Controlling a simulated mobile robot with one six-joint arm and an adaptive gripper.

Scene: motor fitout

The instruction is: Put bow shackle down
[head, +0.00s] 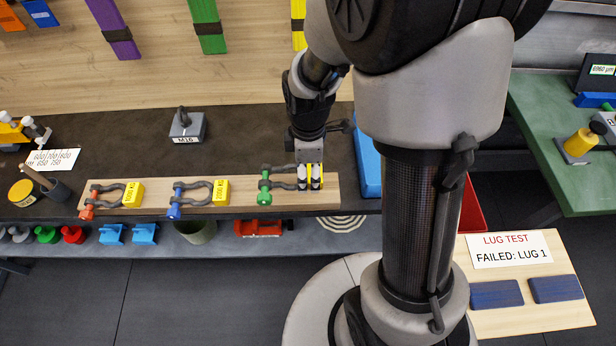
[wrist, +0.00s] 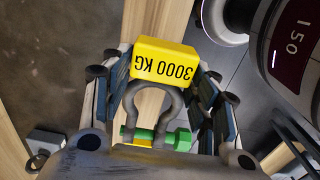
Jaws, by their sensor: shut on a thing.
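The bow shackle with a green pin (head: 265,187) is at the right end of the light wooden board (head: 150,208). Its grey bow and yellow block fill the middle of the wrist view, and the block (wrist: 162,62) reads 3000 KG. My gripper (head: 310,186) points down over the board and is shut on the yellow block, with a finger on each side of it. In the head view the fingers hide part of the block. I cannot tell whether the shackle touches the board.
A red-pin shackle (head: 107,198) and a blue-pin shackle (head: 198,196) with yellow blocks lie further left on the board. The M16 block (head: 186,127) stands behind. A blue bin (head: 369,165) is close on the right. A lower shelf (head: 270,243) holds several parts.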

